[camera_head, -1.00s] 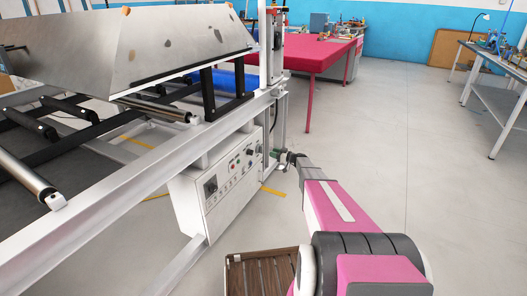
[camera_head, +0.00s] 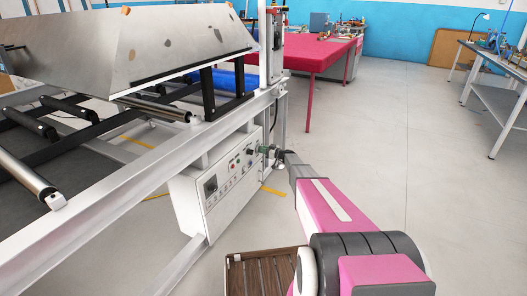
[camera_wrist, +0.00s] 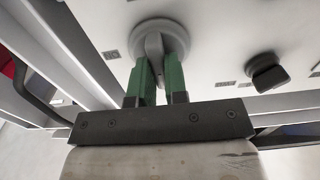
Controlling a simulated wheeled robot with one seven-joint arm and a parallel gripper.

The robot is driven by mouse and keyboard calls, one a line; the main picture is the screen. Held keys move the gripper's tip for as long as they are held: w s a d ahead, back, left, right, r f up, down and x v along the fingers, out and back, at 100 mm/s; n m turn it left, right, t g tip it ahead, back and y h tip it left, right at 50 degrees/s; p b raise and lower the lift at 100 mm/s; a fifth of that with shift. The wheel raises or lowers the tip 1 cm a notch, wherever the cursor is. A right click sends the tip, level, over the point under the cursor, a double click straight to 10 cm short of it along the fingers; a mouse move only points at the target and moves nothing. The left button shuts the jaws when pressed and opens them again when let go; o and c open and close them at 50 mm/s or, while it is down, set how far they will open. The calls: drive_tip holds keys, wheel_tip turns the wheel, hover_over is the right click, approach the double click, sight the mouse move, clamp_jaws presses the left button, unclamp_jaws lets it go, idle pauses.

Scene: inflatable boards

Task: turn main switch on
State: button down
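The white control box (camera_head: 222,190) hangs under the machine frame, with switches and small buttons on its face. In the wrist view, a round grey rotary switch (camera_wrist: 154,40) with a raised grip ridge is on the white panel. My gripper (camera_wrist: 159,68) has its two green fingers on either side of that ridge, close together, and looks shut on it. The fingertips hide part of the ridge. In the head view my gripper (camera_head: 265,150) is at the box's right end, and the held switch is hard to make out.
A second black knob (camera_wrist: 268,74) is on the panel to the right. The machine's metal frame (camera_head: 130,195) runs above the box. A wooden slatted piece (camera_head: 262,272) is low in front. The grey floor to the right is open.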

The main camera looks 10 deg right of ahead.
drive_tip(key=shift+m, duration=0.3)
drive_tip(key=m, duration=1.7)
drive_tip(key=shift+w+d+f, duration=0.2)
drive_tip(key=shift+d+f, duration=0.05)
drive_tip(key=shift+m, duration=0.3)
drive_tip(key=c, duration=1.1)
unclamp_jaws()
drive_tip(key=shift+c, duration=0.2)
